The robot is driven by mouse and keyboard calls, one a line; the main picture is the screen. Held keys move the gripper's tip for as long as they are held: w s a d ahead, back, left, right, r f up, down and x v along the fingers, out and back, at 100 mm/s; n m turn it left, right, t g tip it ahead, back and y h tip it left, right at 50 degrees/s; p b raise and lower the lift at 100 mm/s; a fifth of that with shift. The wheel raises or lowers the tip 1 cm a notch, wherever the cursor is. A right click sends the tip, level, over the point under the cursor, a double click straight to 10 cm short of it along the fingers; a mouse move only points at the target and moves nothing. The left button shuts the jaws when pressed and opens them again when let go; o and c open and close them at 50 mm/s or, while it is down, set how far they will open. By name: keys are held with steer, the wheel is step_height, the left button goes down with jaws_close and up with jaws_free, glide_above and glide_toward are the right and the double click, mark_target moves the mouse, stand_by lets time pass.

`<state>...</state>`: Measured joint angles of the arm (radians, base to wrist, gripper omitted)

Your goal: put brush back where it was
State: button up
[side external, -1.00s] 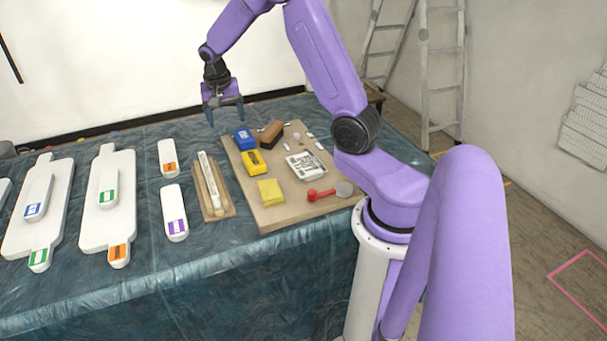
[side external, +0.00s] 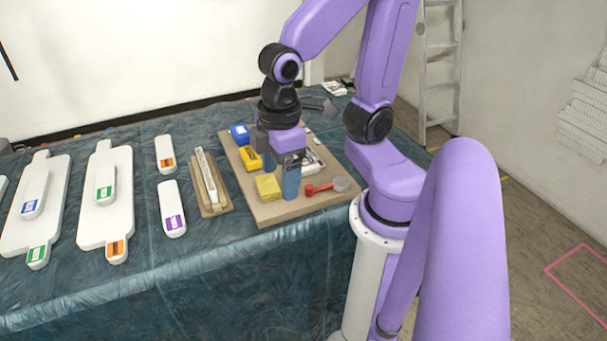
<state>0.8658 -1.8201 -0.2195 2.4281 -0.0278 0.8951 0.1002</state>
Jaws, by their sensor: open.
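My gripper (side external: 279,182) is open and low over the tan board (side external: 262,215), its fingers pointing down on either side of a gap. No brush can be made out for certain. A brown block with a dark face, possibly the brush, showed at the back of the board earlier; my gripper and wrist now cover that spot. I cannot tell whether anything is between the fingers. Around the gripper on the board lie a blue item (side external: 239,134), a yellow item (side external: 250,156), a yellow pad (side external: 268,187) and a red-handled tool (side external: 318,189).
A white labelled pack (side external: 313,161) is partly hidden behind my gripper. Left of the board, a wooden tray (side external: 222,207) holds a long white piece (side external: 207,175).

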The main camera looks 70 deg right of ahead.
steer(key=s+n, duration=0.1)
steer(key=s, duration=0.2)
steer(key=s+n, duration=0.1)
steer(key=shift+s+d+f+n, duration=0.1)
steer(key=shift+s+d+n, duration=0.1)
steer(key=shift+d+n, duration=0.15)
